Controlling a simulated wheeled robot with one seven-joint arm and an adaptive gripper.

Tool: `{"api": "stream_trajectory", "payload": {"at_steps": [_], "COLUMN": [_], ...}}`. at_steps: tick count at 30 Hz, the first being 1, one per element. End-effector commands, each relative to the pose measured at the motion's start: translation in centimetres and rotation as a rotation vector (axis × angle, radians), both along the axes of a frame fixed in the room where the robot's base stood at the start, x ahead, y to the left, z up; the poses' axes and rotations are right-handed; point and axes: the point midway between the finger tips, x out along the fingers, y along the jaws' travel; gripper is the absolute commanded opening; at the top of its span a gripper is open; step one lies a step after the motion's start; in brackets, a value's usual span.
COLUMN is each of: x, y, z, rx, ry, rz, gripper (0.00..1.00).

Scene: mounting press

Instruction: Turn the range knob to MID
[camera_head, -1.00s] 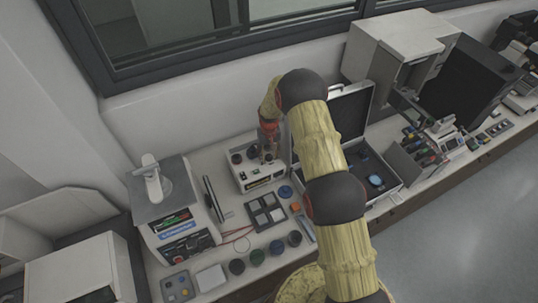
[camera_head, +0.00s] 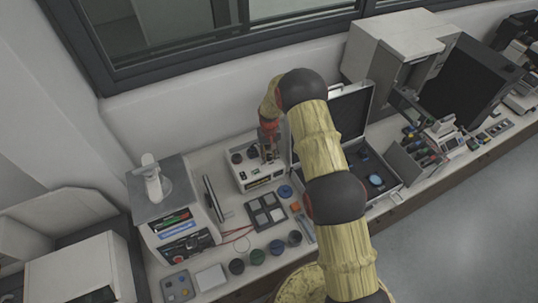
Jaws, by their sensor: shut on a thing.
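A white box-shaped instrument (camera_head: 246,179) with dark knobs on its top stands on the bench near the wall. One dark knob (camera_head: 237,158) shows at its left, and another sits beside it toward my gripper. My gripper (camera_head: 270,156) points down at the right part of the instrument's top and is shut on a knob there. The fingers mostly hide that knob, so its pointer and the range markings cannot be read. A small display strip shows on the instrument's front.
A mounting press (camera_head: 175,215) stands to the left. An open case (camera_head: 364,139) lies close on the right. A dark compartment tray (camera_head: 265,212), a blue round piece (camera_head: 285,191) and several dark round pots (camera_head: 257,257) lie in front.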

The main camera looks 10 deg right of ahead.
Motion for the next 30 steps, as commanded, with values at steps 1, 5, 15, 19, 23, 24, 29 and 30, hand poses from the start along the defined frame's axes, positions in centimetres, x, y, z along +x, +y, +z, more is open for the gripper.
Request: {"api": "stream_trajectory", "payload": {"at_steps": [1,5,15,19,23,24,29,30], "x": [0.05,0.09,0.12,0.13,0.15,0.16,0.12,0.12], "y": [0.01,0.02,0.05,0.07,0.09,0.09,0.11,0.11], "z": [-0.02,-0.10,-0.33,-0.32,-0.26,-0.27,-0.22,-0.21], "rx": [0.000,0.000,0.000,0.001,0.001,0.001,0.001,0.001], "ry": [-0.001,-0.002,-0.002,-0.003,-0.003,-0.003,-0.001,-0.001], "rz": [-0.007,-0.046,-0.290,-0.413,-0.537,-0.575,-0.716,-0.749], "gripper": [0.00,0.00,0.00,0.00,0.00,0.00,0.00,0.00]}}
